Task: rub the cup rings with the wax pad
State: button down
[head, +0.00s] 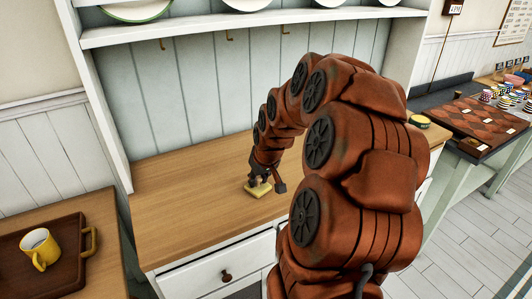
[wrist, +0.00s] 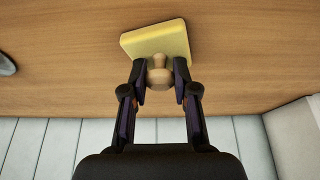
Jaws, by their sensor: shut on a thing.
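The wax pad (head: 258,190) is a yellow block at the wooden counter top of the white dresser. It also shows in the wrist view (wrist: 155,40), with a round wooden knob (wrist: 159,75) on it. My gripper (head: 259,178) has its two dark fingers closed on either side of this knob. The pad is at or just above the wood; I cannot tell whether it touches. I cannot make out any cup rings on the visible counter (head: 180,205). My arm hides the counter's right part in the head view.
A brown tray (head: 75,262) with a yellow mug (head: 42,248) is at lower left. A shelf (head: 230,24) with plates runs above the counter. A green and yellow tin (head: 419,122) stands at right. A grey thing (wrist: 6,65) shows at the wrist view's left edge. The counter's left is clear.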

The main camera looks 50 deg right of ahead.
jog(key=shift+s+d+f, duration=0.1)
jog(key=shift+s+d, duration=0.1)
jog(key=shift+d, duration=0.6)
jog(key=r, duration=0.4)
jog(key=shift+s+d+r, duration=0.1)
jog(key=shift+d+r, duration=0.05)
jog(key=shift+d, duration=0.2)
jog(key=shift+r, duration=2.05)
